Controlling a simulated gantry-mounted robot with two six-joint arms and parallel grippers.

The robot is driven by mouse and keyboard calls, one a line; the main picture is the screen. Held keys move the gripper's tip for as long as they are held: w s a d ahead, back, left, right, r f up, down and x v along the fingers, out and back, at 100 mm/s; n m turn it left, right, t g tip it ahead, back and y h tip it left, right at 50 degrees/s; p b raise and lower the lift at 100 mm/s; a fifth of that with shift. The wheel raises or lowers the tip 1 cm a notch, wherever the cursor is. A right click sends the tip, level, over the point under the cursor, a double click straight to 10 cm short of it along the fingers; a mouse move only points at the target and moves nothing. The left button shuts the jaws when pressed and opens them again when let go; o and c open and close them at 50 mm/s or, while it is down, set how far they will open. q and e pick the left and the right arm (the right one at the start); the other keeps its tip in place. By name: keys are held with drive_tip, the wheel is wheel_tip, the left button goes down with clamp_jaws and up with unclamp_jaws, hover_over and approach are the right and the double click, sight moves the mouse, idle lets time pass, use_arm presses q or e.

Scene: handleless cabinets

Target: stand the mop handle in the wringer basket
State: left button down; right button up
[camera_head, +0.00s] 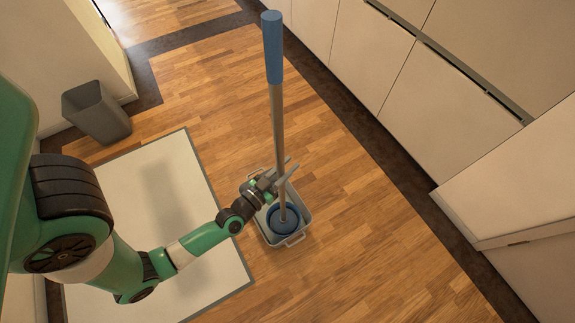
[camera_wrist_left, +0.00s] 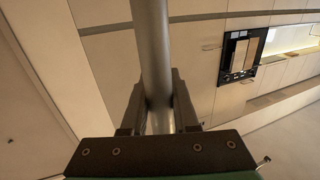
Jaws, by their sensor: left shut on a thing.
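The mop handle (camera_head: 277,115) is a grey pole with a blue grip (camera_head: 272,45) at its top. It stands nearly upright, and its lower end shows over the blue round wringer basket (camera_head: 275,217) in the grey bucket (camera_head: 297,238). Whether its tip touches the basket's floor I cannot tell. My left gripper (camera_head: 279,178) is shut on the handle's lower part, just above the bucket. In the left wrist view the grey pole (camera_wrist_left: 152,60) runs up between the two dark fingers (camera_wrist_left: 158,110). My right gripper is not in view.
A pale mat (camera_head: 165,205) with a grey border lies left of the bucket. A grey bin (camera_head: 97,112) stands at the back left. Handleless cabinets (camera_head: 440,105) line the right side. The wooden floor around the bucket is clear to the right and front.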

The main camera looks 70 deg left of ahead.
use_arm(q)
drive_tip(key=shift+f+b, duration=0.35)
drive_tip(key=shift+f, duration=0.1)
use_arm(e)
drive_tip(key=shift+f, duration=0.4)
use_arm(q)
drive_tip(key=c, duration=0.6)
unclamp_jaws()
